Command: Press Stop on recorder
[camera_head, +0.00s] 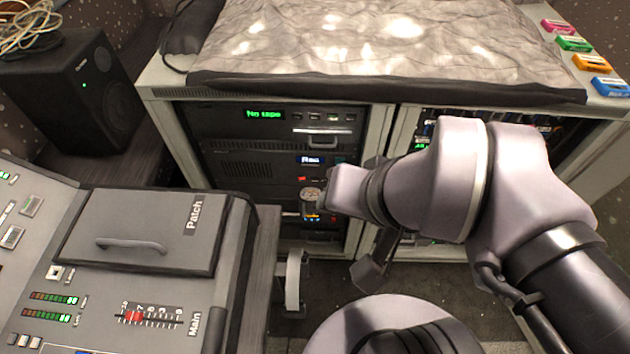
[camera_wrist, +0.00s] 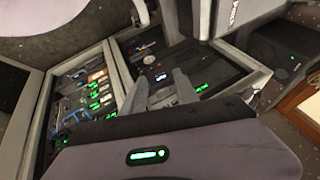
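A black rack unit (camera_head: 250,162) in the left bay of the cabinet has a lit display reading "Rec" and a small red mark or button below it. Above it a deck (camera_head: 220,120) shows green "No tape" and a row of small buttons. I cannot read a Stop label on either one. My gripper (camera_wrist: 158,92) shows two grey fingers apart, with nothing seen between them. In the wrist view the fingers stand in front of the cabinet. Whether they touch it I cannot tell. In the head view my arm hides part of the cabinet front.
A mixing desk with a "Patch" lid (camera_head: 135,225) stands at the left, and a black speaker (camera_head: 75,85) behind it. A grey cover (camera_head: 370,45) lies on the cabinet top. Several coloured cassettes (camera_head: 590,62) sit at the right. Some floor shows between desk and cabinet.

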